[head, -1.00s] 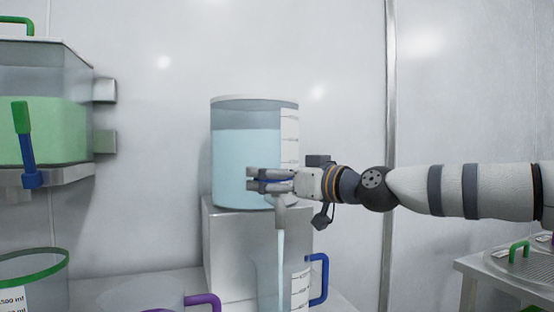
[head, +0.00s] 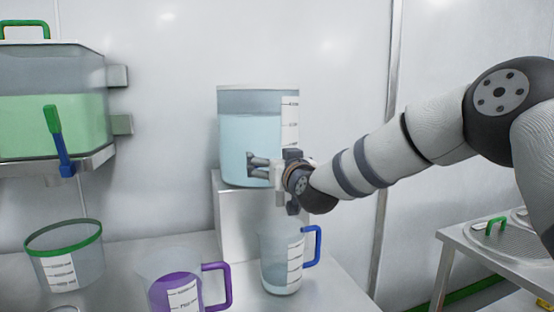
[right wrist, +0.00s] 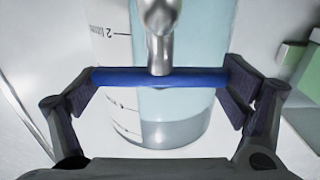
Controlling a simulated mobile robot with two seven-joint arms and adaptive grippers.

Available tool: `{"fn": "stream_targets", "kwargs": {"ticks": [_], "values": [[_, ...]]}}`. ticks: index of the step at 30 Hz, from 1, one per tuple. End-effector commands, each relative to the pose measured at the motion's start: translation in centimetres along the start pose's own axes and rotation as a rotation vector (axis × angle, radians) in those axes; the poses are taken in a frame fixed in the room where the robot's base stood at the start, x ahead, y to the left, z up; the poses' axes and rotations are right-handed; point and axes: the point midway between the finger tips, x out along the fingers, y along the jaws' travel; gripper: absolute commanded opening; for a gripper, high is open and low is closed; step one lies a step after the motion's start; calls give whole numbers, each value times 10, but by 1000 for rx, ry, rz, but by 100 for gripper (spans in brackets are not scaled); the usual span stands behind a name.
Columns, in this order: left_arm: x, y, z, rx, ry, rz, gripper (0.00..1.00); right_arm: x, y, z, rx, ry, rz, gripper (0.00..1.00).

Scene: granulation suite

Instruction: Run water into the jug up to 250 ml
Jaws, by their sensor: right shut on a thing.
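The clear water tank (head: 245,140) stands on a pale block in the middle of the head view, with light blue water inside. My right gripper (head: 262,168) is at its front, shut on the blue tap lever (right wrist: 160,77), with a finger at each end of it in the right wrist view. The grey tap spout (right wrist: 163,35) shows there too. The clear jug with the blue handle (head: 276,256) stands upright below the tap. A little water seems to lie at its bottom; I cannot read the level. No stream shows now. My left gripper is out of view.
A purple-handled jug (head: 156,267) with purple contents stands in front, left of the blue-handled jug. A green-rimmed vessel (head: 85,262) is further left. A green-liquid tank (head: 50,125) hangs on the left wall. A metal table (head: 470,236) is at right.

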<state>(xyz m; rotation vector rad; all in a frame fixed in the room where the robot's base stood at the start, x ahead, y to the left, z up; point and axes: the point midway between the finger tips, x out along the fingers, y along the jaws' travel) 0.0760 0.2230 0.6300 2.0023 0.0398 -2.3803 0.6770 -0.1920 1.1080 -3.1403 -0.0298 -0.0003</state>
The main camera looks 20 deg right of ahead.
Motion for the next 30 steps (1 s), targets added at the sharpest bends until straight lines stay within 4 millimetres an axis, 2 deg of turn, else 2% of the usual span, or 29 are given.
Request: {"fn": "stream_targets", "kwargs": {"ticks": [8, 9, 21, 23, 30], "values": [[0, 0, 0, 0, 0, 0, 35, 0, 1, -2, -1, 4, 2, 63], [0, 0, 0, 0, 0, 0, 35, 0, 1, -2, -1, 4, 2, 100], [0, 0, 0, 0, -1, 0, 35, -4, 0, 0, -1, 1, 0, 100], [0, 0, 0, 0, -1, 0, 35, -12, 0, -1, -1, 0, 0, 100], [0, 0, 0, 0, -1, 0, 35, -74, 1, -1, -1, 1, 0, 100]]}}
